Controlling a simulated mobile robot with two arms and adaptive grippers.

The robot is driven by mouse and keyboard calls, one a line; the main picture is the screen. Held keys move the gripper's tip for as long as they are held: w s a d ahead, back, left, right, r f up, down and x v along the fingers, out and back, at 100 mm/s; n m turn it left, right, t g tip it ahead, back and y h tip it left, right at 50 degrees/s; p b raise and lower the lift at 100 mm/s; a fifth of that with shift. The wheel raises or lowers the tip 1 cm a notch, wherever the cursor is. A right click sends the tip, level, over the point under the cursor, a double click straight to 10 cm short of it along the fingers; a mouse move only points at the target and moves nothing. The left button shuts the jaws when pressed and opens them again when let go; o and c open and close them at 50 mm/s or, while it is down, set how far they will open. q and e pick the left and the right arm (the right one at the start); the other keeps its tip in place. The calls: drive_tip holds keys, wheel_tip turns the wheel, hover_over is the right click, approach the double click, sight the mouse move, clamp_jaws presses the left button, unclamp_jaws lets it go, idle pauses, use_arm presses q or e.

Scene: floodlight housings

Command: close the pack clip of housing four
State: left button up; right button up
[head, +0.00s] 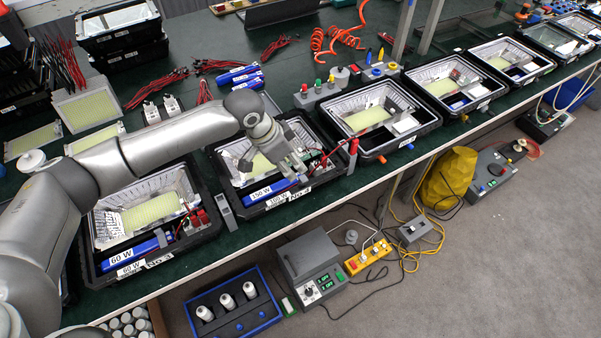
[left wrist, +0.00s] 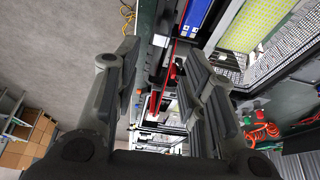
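Housing four (head: 215,163) is a black tray with a rim label that reads No 4. A yellow LED panel (head: 262,165) and a blue pack (head: 268,189) labelled 150 W lie in it. The panel (left wrist: 252,24) and the pack (left wrist: 197,14) also show in the left wrist view. My left gripper (head: 292,168) is over the right part of this housing, close to the pack's right end. Its fingers (left wrist: 160,62) are apart in the left wrist view, with nothing visibly clamped. The pack clip is largely hidden by the gripper, so I cannot tell its position. My right gripper is out of view.
Housing three (head: 190,178), with a 60 W pack (head: 138,252), stands to the left. Another housing (head: 432,118) row continues to the right. Red and black connectors (head: 352,148) stand at housing four's right side. A grey block (head: 225,212) stands between housings three and four.

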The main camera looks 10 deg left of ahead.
sight(303, 179)
use_arm(q)
drive_tip(key=p+x, duration=0.1)
drive_tip(key=x, duration=0.7)
drive_tip(key=shift+c, duration=0.5)
clamp_jaws()
drive_tip(key=shift+f, duration=0.1)
